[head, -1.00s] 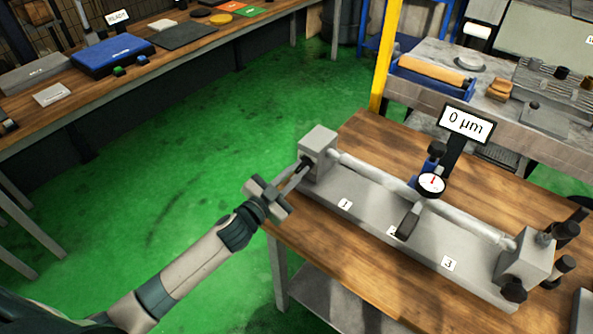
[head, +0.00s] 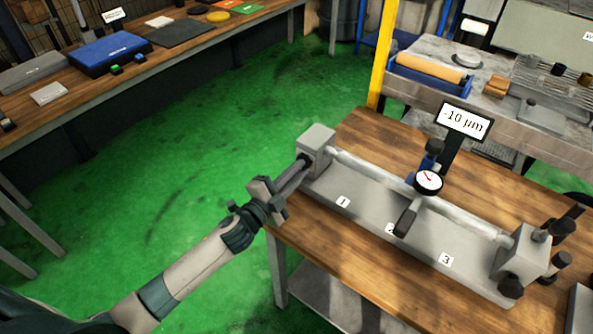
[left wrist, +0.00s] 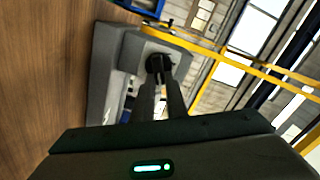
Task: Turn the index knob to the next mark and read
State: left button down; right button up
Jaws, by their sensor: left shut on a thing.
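The bench fixture (head: 395,238) carries a long grey shaft (head: 465,222) between two end blocks, with marks 1, 2 and 3 along its base. The black index knob (left wrist: 158,66) sits on the outer face of the left end block (head: 317,146). My left gripper (head: 301,164) is shut on this knob, and its fingers hide part of it in the head view. A round dial gauge (head: 428,182) stands over the shaft near mark 2. The display (head: 464,122) behind it reads -10 µm. My right gripper is not in view.
The wooden table (head: 350,262) holds the fixture, with dark knobs and handles (head: 558,262) at its right end. A workbench (head: 160,62) with a blue case (head: 108,54) is at the upper left. A yellow post (head: 380,60) stands behind. Green floor (head: 190,150) is clear left of the table.

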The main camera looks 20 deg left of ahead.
pick_arm(q)
jog(key=shift+m, duration=0.6)
jog(key=c, duration=1.8)
grip_release()
jog(key=shift+o, duration=0.2)
jog(key=shift+s+f, duration=0.1)
jog(key=shift+s, duration=0.05)
jog(key=shift+s+a+f+b, duration=0.1)
jog(key=shift+s+a+b, duration=0.2)
jog(key=shift+s, duration=0.35)
jog(key=b+v, duration=0.4)
jog(key=v, duration=1.1)
jog(key=shift+s+r, duration=0.2)
jog(key=shift+s, duration=0.15)
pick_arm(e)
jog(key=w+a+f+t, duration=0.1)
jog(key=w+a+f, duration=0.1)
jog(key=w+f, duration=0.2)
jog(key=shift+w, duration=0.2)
